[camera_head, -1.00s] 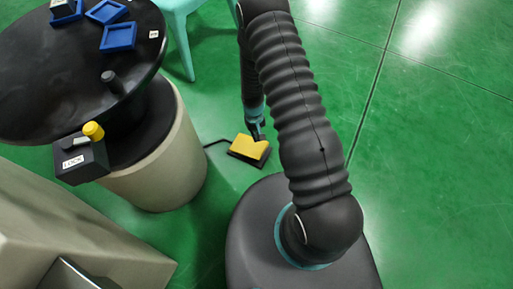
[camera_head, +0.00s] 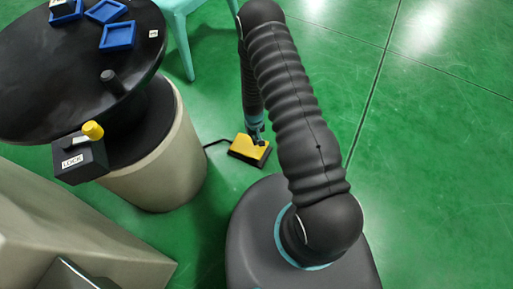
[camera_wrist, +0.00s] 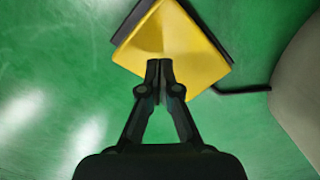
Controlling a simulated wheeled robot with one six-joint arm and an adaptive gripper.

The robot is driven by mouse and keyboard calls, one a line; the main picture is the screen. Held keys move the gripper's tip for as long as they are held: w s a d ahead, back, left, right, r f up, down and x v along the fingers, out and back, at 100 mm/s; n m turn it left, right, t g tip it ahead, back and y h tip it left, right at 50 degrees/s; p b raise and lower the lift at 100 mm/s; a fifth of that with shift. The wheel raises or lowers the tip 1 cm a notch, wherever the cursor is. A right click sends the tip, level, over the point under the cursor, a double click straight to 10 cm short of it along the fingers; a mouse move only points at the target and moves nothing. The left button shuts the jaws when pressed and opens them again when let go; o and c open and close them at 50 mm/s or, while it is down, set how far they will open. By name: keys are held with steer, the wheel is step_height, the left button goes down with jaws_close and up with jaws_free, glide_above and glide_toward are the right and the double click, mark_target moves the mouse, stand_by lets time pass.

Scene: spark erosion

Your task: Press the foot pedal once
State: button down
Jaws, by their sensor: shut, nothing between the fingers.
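The foot pedal (camera_head: 247,148) is a yellow wedge on a black base, lying on the green floor beside the round pedestal. In the wrist view the yellow pedal (camera_wrist: 185,45) fills the top middle, with its black base showing at the edges. My gripper (camera_head: 258,139) is shut and empty, pointing down at the pedal's yellow top. In the wrist view the fingertips of my gripper (camera_wrist: 159,64) overlap the yellow surface. I cannot tell whether they touch it or hover just above.
A black cable (camera_head: 216,142) runs from the pedal to the pale pedestal (camera_head: 165,180) on the left. A round black table (camera_head: 60,95) holds blue trays (camera_head: 118,36). A box labelled LOCK (camera_head: 82,160) has a yellow knob. A teal stool (camera_head: 182,30) stands behind. Floor at right is clear.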

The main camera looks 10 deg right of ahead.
mark_target(249, 146)
steer(key=shift+s+f+b, duration=0.15)
steer(key=shift+f+b, duration=0.35)
steer(key=shift+f, duration=0.75)
